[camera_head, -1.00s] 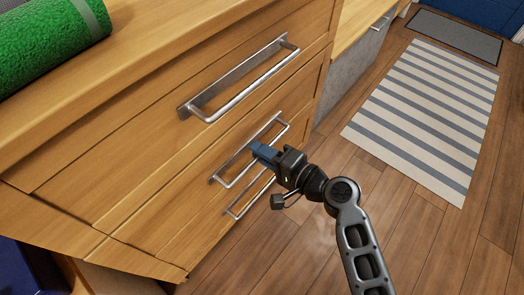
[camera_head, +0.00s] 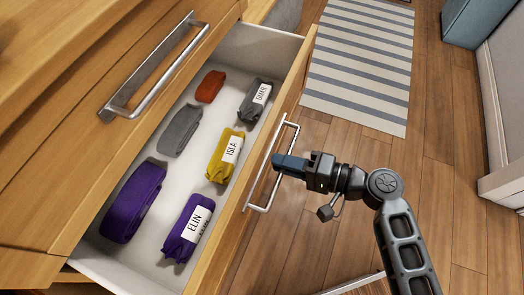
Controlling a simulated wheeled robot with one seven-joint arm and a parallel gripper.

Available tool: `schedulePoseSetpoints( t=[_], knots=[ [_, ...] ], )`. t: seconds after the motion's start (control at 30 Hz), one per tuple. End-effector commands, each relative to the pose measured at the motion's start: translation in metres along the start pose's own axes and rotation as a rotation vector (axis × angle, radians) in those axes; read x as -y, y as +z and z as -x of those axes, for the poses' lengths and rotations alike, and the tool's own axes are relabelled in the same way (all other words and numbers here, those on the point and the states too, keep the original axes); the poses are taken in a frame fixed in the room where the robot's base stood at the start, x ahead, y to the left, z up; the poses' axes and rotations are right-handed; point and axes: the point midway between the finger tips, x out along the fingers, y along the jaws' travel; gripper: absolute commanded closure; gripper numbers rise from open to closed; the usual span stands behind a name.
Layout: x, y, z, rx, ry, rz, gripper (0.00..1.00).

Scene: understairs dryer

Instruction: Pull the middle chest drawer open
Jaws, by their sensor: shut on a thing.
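The middle chest drawer (camera_head: 262,42) is pulled out, with its white interior showing. Its silver bar handle (camera_head: 259,192) is on the wooden front, at the right side of the drawer. My gripper (camera_head: 280,163) is shut on this handle near its middle; the fingertips hide part of the bar. Inside the drawer lie rolled cloths: a purple one labelled ELIN (camera_head: 183,240), a yellow one labelled ISLA (camera_head: 220,165), a grey one with a partly readable label (camera_head: 250,108), and unlabelled purple (camera_head: 125,208), grey (camera_head: 178,130) and orange (camera_head: 210,86) ones.
The top drawer handle (camera_head: 150,70) is above and left of the open drawer, and that drawer is closed. A striped rug (camera_head: 360,60) lies on the wooden floor beyond. The floor right of my arm (camera_head: 460,220) is mostly clear. A blue-grey cabinet (camera_head: 475,22) stands at upper right.

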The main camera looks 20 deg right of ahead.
Motion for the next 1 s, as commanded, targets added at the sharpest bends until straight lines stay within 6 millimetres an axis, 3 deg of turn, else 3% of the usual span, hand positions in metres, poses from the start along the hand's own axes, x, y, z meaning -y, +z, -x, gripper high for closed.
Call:
schedulePoseSetpoints(
  t=[0.23, 0.67, 0.7, 0.73, 0.8, 1.0],
  knots=[
    [-0.005, 0.000, 0.021, -0.001, 0.002, -0.001, 1.00],
    [-0.006, 0.000, 0.024, 0.000, 0.002, -0.001, 1.00],
    [-0.006, 0.000, 0.024, 0.000, 0.002, -0.001, 0.80],
    [-0.006, 0.000, 0.024, 0.000, 0.002, -0.001, 0.77],
    [-0.006, 0.000, 0.024, 0.000, 0.002, -0.001, 0.71],
    [-0.005, 0.000, 0.024, 0.000, 0.001, 0.000, 0.71]
  ],
)
